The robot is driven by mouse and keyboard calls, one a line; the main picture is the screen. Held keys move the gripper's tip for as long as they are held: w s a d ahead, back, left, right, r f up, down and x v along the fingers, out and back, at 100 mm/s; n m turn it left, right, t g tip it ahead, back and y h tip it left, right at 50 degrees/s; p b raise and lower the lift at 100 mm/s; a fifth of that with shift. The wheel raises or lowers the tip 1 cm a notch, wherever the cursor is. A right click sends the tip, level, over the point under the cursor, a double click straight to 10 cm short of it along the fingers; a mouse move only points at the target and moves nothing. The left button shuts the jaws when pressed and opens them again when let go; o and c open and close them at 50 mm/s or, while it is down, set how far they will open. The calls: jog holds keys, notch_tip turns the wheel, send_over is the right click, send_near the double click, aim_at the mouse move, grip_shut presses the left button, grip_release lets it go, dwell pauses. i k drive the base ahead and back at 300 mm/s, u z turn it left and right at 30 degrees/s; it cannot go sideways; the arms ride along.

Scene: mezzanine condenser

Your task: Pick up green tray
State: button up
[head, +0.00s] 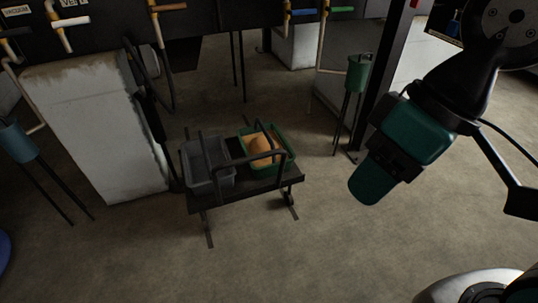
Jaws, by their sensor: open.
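The green tray (288,153) sits on the right half of a low dark cart (247,192), with an orange, rounded thing (259,143) inside it. A dark bar of the cart crosses in front of the tray and hides part of its near side. My gripper (370,186) is at the right, above the floor and apart from the tray, to the right of the cart. It is open, and nothing shows in it. Its two fingers overlap from this angle.
A grey tray (196,170) stands beside the green one on the cart. A pale block (95,135) is left of the cart. A green canister on thin legs (358,73) and a dark post stand behind right. Pipes with valves run along the top. The floor in front is clear.

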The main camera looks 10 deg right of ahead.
aim_at(261, 137)
jog(key=z, duration=0.5)
jog(key=i, duration=0.7)
jog(key=z, duration=0.35)
jog(key=i, duration=1.5)
jog(key=u, duration=1.45)
jog(key=i, duration=0.5)
jog(key=u, duration=0.5)
